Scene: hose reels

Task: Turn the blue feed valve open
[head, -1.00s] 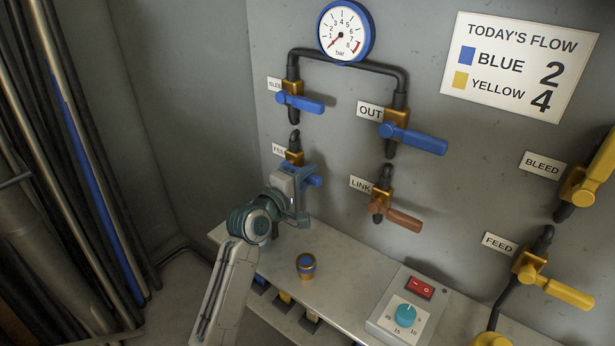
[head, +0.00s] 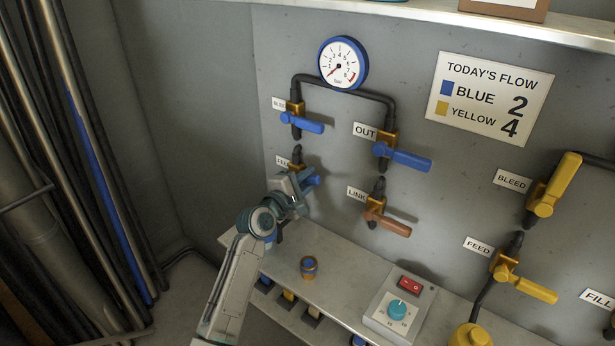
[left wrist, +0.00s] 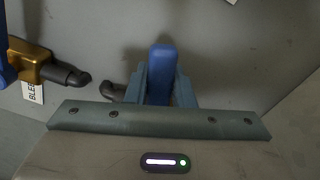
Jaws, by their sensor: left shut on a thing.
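The blue feed valve has a blue lever handle (left wrist: 161,70), which stands between the jaws in the left wrist view. In the head view its blue end (head: 313,181) shows just past my gripper, and its brass body (head: 297,165) shows above. My left gripper (head: 301,183) is shut on this handle; in the left wrist view the two fingers (left wrist: 161,88) press on both sides of it. My gripper hides most of the valve and part of its FEED label (head: 283,161). My right gripper is not in view.
Above are the blue bleed lever (head: 301,123), the gauge (head: 343,63) and the blue OUT lever (head: 402,156). The brown LINK lever (head: 387,223) is to the right. Below, a shelf (head: 340,278) carries a small blue-and-brass fitting (head: 309,267) and a control box (head: 400,305). Yellow valves stand farther right.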

